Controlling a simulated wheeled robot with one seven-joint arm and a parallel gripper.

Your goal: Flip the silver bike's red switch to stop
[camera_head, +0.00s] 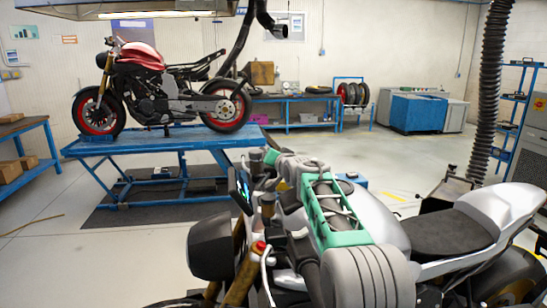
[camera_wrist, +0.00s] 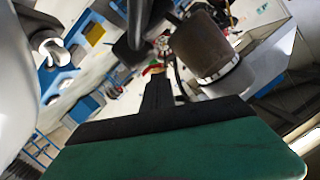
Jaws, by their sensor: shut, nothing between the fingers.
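The silver bike (camera_head: 375,225) stands in the foreground at right, with its handlebar and dark headlight (camera_head: 211,247) toward the left. A small red part (camera_head: 260,246) shows on its near handlebar; I cannot tell whether it is the switch. My gripper (camera_head: 270,157) is over the far side of the handlebar, with its tip partly hidden. In the wrist view my gripper (camera_wrist: 156,88) has its black fingers together and empty. A small red and green part (camera_wrist: 153,70) shows just beyond the fingertips, beside dark handlebar parts and a brownish cylinder (camera_wrist: 208,48). The switch's setting cannot be read.
A red and black bike (camera_head: 150,90) stands on a blue lift table (camera_head: 190,143) behind. A blue bench (camera_head: 300,100), blue cabinet (camera_head: 418,112) and tyres (camera_head: 352,94) line the back wall. A ribbed hose (camera_head: 490,90) hangs at right. Open floor lies between.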

